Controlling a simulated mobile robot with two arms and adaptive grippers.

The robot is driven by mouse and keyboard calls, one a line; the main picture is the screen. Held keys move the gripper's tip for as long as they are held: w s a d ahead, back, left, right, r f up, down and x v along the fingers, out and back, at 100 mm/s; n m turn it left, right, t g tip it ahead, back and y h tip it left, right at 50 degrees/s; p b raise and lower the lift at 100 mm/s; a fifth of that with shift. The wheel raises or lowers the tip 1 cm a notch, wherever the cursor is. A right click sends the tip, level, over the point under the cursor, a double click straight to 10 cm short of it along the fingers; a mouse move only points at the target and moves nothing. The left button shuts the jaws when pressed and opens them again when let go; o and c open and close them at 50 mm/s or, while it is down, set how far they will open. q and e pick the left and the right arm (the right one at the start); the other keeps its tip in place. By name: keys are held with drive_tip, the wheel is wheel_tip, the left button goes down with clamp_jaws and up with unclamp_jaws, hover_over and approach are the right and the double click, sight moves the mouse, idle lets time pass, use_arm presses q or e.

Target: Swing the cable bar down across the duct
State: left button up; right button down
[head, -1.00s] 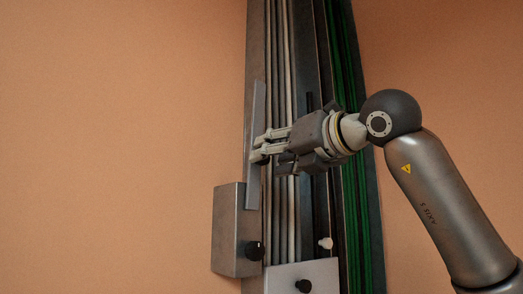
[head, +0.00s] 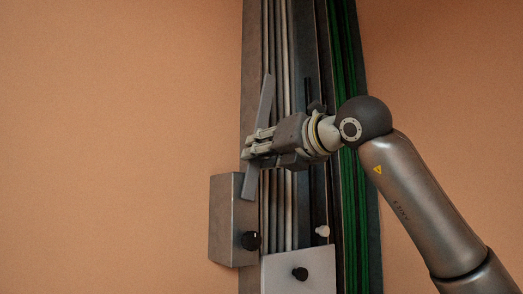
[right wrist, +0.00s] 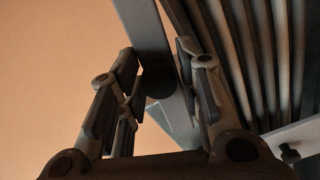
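The cable bar is a flat grey bar (head: 266,98) in front of the duct (head: 300,215) in the head view. It leans, its upper end to the right and its lower end beside a grey box. My right gripper (head: 249,150) is at the bar's middle and hides part of it. In the right wrist view the bar (right wrist: 140,25) runs between my right fingers (right wrist: 157,65). A dark round knob (right wrist: 158,82) fills the gap between the fingers, which look closed about it. My left gripper is not in view.
A grey box (head: 225,220) with a black knob (head: 251,241) stands at the bar's lower end. A pale panel (head: 318,268) with another black knob (head: 300,274) is below. Green cables (head: 350,210) run on the right. The orange wall at left is bare.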

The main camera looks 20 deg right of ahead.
drive_tip(key=shift+s+r+y, duration=0.15)
drive_tip(key=shift+r+y, duration=0.05)
drive_tip(key=shift+y, duration=0.1)
drive_tip(key=w+d+f+m+b, duration=0.2)
drive_tip(key=d+f+m+b, duration=0.4)
drive_tip(key=m+b, duration=0.7)
drive_tip(key=shift+w+d+f+m+b, duration=0.25)
drive_tip(key=shift+f+m, duration=0.7)
drive_tip(key=shift+m, duration=1.15)
drive_tip(key=shift+f, duration=0.1)
drive_tip(key=c, duration=1.2)
unclamp_jaws()
drive_tip(key=shift+a, duration=0.1)
drive_tip(key=shift+s+f, duration=0.1)
